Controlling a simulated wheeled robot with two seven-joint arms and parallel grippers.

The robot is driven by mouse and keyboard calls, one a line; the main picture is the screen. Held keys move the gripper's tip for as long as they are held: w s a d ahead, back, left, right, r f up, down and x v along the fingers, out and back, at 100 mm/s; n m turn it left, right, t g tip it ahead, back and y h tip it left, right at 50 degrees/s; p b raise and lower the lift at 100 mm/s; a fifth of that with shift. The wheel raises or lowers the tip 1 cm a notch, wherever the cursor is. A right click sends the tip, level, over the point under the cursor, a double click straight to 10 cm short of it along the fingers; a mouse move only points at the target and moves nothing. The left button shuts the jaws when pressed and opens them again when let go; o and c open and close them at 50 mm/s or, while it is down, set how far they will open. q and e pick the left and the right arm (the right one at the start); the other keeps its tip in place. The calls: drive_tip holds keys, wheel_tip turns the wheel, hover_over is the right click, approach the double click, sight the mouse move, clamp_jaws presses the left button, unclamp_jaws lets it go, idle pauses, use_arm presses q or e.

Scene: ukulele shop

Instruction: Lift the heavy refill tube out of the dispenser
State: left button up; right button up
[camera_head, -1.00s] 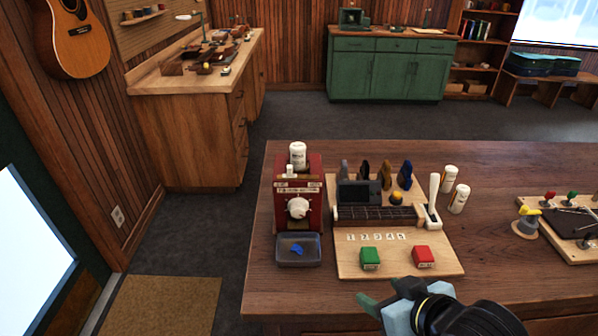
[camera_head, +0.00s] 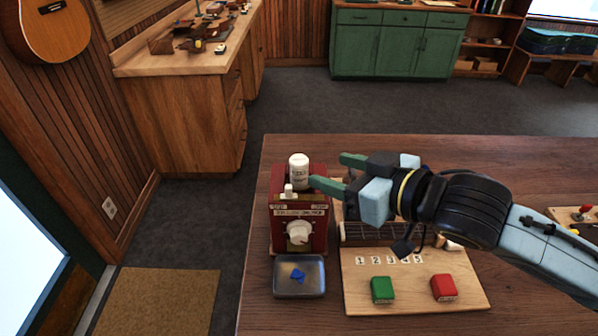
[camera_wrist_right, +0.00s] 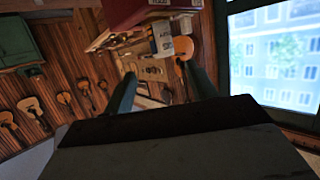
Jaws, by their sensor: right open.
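The red dispenser (camera_head: 299,228) stands at the table's left end, with a white knob on its front. A white tube with a dark label (camera_head: 299,171) stands upright in its top, and a smaller white piece (camera_head: 289,190) sits in front of it. My right gripper (camera_head: 333,173) is open and empty just right of the tube, fingers pointing left toward it. No contact with the tube shows. In the right wrist view the two fingers (camera_wrist_right: 160,70) are apart, with the red dispenser (camera_wrist_right: 125,12) at the top edge. My left gripper is not in view.
A small tray (camera_head: 299,290) with blue picks sits before the dispenser. A wooden board (camera_head: 415,287) with a green box (camera_head: 382,290) and a red box (camera_head: 444,288) lies to the right. My right arm hides much of the board's back.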

sight(306, 166)
drive_tip(key=x, duration=0.9)
drive_tip(key=shift+s+a+f+p, duration=0.15)
drive_tip(key=shift+s+p, duration=0.1)
drive_tip(key=shift+p, duration=0.05)
drive_tip(key=shift+c, duration=0.3)
drive_tip(key=c, duration=1)
